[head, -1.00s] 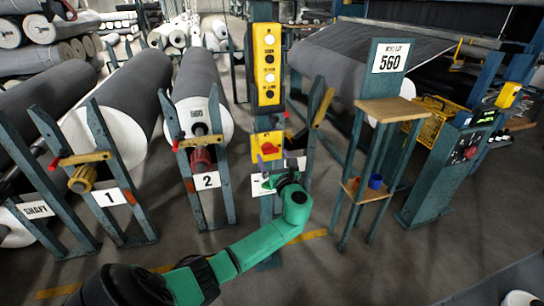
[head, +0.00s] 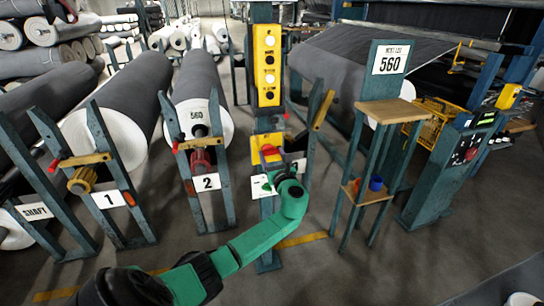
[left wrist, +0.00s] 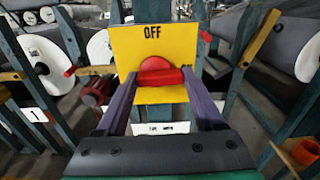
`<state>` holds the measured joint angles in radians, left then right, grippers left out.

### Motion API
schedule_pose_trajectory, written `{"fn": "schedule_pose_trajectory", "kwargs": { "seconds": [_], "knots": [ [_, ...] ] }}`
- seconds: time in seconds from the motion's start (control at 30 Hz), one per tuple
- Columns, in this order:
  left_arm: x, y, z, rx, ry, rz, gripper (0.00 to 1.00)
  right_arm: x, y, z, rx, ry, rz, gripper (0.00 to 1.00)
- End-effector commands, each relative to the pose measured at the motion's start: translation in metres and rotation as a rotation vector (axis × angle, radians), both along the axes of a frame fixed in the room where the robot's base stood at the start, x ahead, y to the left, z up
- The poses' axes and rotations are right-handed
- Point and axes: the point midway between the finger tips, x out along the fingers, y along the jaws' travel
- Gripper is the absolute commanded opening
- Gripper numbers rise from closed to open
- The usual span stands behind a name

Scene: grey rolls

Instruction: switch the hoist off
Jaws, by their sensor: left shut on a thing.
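The hoist switch is a red knob with a bar handle (left wrist: 165,78) on a yellow plate (left wrist: 155,45) marked OFF at its top edge. The bar lies roughly level across the plate in the left wrist view. In the head view the yellow plate (head: 260,140) sits on the teal post below the button panel (head: 267,65). My left gripper (left wrist: 160,82) is shut on the red handle, with one purple finger at each side of it. In the head view my left gripper (head: 273,162) covers part of the switch. My right gripper is not in view.
Large grey rolls (head: 195,80) on teal stands numbered 1 and 2 stand left of the post. A teal stand with wooden shelves (head: 393,110) and a blue cup (head: 376,183) is to the right, with a control cabinet (head: 440,180) beyond. Bare floor lies in front.

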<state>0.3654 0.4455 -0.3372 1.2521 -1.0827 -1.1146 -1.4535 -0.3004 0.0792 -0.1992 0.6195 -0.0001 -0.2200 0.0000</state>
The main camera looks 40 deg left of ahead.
Motion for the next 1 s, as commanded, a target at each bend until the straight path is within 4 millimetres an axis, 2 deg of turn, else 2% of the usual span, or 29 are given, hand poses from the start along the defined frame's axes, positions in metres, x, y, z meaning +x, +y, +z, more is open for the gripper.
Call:
{"fn": "schedule_pose_trajectory", "kwargs": {
  "seconds": [0.43,1.0],
  "knots": [
    [0.000,0.000,-0.002,-0.172,-0.247,0.000,0.14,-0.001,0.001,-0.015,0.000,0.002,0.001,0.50],
    [-0.002,0.000,-0.001,-0.484,-0.694,0.000,0.14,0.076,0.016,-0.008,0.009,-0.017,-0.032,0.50]
  ]
}}
